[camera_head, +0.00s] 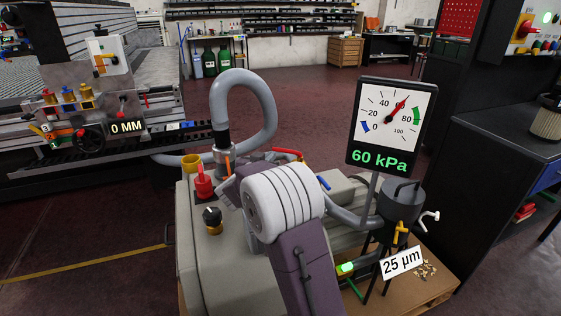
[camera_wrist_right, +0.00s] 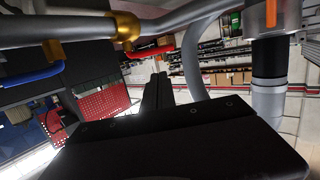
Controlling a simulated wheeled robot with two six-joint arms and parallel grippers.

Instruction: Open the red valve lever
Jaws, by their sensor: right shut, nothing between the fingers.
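The red valve lever (camera_head: 288,153) shows just above my right arm in the head view, on the pipework of the pump unit (camera_head: 190,235). In the right wrist view the red lever (camera_wrist_right: 150,51) lies roughly level, running right from a brass fitting (camera_wrist_right: 126,27) on a grey pipe. My right gripper (camera_wrist_right: 157,90) is shut and empty; its dark fingers show just below the lever in that view. Whether they touch it I cannot tell. In the head view my own arm hides the fingers. My left gripper is in neither view.
A gauge (camera_head: 392,125) reads 60 kPa. A grey hose (camera_head: 262,90) loops up beside the lever. A red switch (camera_head: 203,184) and a black knob (camera_head: 212,218) sit on the unit. A blue lever (camera_wrist_right: 35,76) is at left in the wrist view.

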